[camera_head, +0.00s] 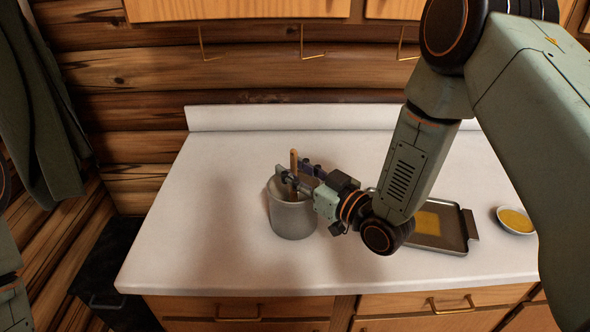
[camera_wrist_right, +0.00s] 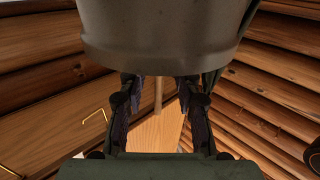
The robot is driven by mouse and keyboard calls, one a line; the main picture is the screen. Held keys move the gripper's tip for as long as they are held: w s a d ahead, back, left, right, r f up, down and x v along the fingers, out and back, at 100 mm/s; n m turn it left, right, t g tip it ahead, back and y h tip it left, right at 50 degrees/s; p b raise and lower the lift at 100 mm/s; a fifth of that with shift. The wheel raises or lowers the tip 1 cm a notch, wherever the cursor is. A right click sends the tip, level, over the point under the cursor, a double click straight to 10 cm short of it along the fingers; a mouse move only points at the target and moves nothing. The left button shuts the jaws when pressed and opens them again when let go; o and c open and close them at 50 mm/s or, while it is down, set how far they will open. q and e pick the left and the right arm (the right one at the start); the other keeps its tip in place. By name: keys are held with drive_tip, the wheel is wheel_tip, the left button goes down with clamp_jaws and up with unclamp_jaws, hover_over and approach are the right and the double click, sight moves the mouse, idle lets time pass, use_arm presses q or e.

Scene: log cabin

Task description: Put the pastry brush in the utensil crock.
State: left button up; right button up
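The grey utensil crock (camera_head: 292,217) stands upright on the white counter. The pastry brush's wooden handle (camera_head: 294,160) rises from the crock's mouth, nearly upright; its bristle end is hidden. My right gripper (camera_head: 298,170) is over the crock's rim, with a finger on either side of the handle. In the right wrist view the crock (camera_wrist_right: 160,45) fills the top, and the thin handle (camera_wrist_right: 158,92) shows between the spread fingers, with gaps on both sides. My left gripper is not in view; only part of my left arm shows at the left edge.
A metal tray (camera_head: 455,241) with a yellow patch lies right of the crock, partly behind my right arm. A small white bowl (camera_head: 515,220) of yellow liquid stands farther right. The counter (camera_head: 190,240) left of the crock is clear. Wall cabinets (camera_head: 240,9) hang above.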

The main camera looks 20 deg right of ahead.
drive_tip(key=p+v, duration=0.4)
drive_tip(key=v, duration=0.6)
drive_tip(key=shift+p, duration=0.35)
